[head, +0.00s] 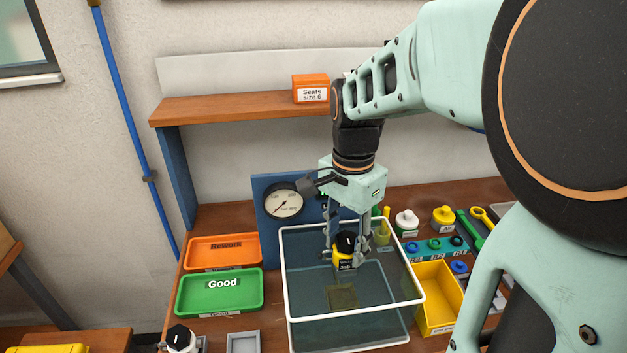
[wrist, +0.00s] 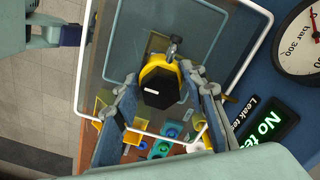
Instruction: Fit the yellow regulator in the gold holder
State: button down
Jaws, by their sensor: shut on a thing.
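The yellow regulator (head: 343,259) has a black knob on top and a dark label on its front. My gripper (head: 346,256) is shut on it, one finger on each side, and holds it about upright over the white-rimmed clear tank. In the wrist view the regulator (wrist: 158,68) sits between the fingers (wrist: 166,95), with its black hexagonal knob toward the camera. A dull gold square (head: 342,297), seemingly the gold holder, lies low in the tank, below and apart from the regulator. It shows partly behind the regulator in the wrist view (wrist: 157,42).
Orange (head: 222,252) and green (head: 219,292) trays lie left, a yellow bin (head: 437,297) right. A white-bodied regulator (head: 181,339) stands at the front left.

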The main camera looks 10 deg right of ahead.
aim_at(343, 272)
jog(key=shift+f+b, duration=2.7)
jog(key=shift+f, duration=1.55)
dwell(3.8)
